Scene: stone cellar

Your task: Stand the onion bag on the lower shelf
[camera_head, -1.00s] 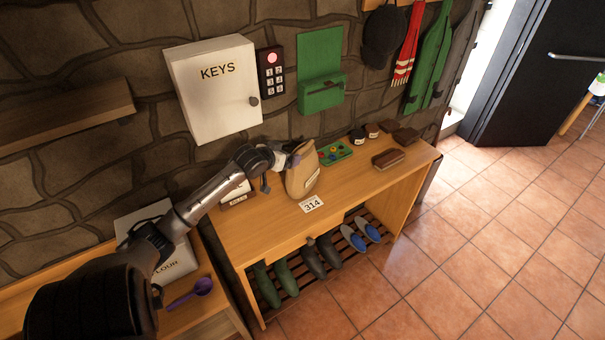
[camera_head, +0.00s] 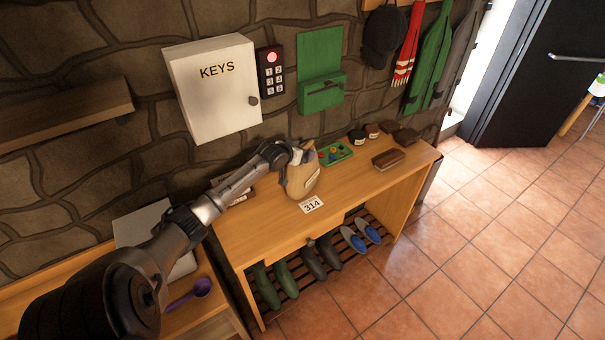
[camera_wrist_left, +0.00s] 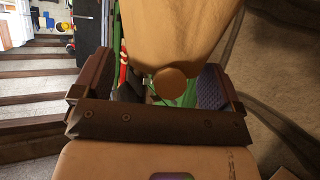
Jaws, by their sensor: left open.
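The tan onion bag (camera_head: 300,184) stands on the wooden bench top, with a pale label on its side. In the left wrist view, the bag (camera_wrist_left: 180,30) fills the upper middle, and its round tied end points down between the fingers. My left gripper (camera_head: 297,154) is at the bag's top in the head view. Its open fingers (camera_wrist_left: 158,85) lie on either side of the tied end in the wrist view; I cannot tell whether they touch it. The slatted lower shelf (camera_head: 292,292) is under the bench top. My right gripper is not in view.
Green boots (camera_head: 286,280), dark boots (camera_head: 328,252) and blue-and-grey shoes (camera_head: 354,240) occupy the slatted shelf. A 314 card (camera_head: 311,205), a game board (camera_head: 335,152) and brushes (camera_head: 388,159) are on the bench top. A key cabinet (camera_head: 214,95) hangs above.

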